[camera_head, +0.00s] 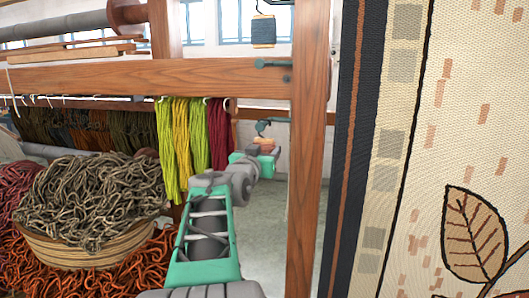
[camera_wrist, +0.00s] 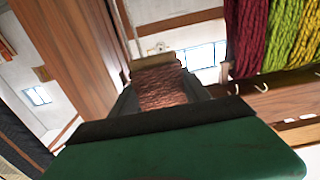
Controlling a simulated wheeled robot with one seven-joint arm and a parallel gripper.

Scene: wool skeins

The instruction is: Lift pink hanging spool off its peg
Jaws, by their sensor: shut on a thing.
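The pink spool (camera_head: 264,143) hangs just below a small teal peg (camera_head: 264,126), left of the wooden upright post. My gripper (camera_head: 264,150) is at the spool. In the wrist view the spool (camera_wrist: 162,86), wound with reddish-pink yarn and with a tan end, sits between the two dark fingers of my gripper (camera_wrist: 160,95), which are shut on it. A thin cord (camera_wrist: 129,32) runs up from the spool's end. Whether the cord still bears on the peg is hard to tell.
A wooden upright (camera_head: 308,150) stands close right of my gripper. Green, yellow and dark red skeins (camera_head: 181,145) hang to its left. A dark spool (camera_head: 263,31) hangs above. A basket of brown yarn (camera_head: 90,250) is at lower left, a woven tapestry (camera_head: 450,130) at right.

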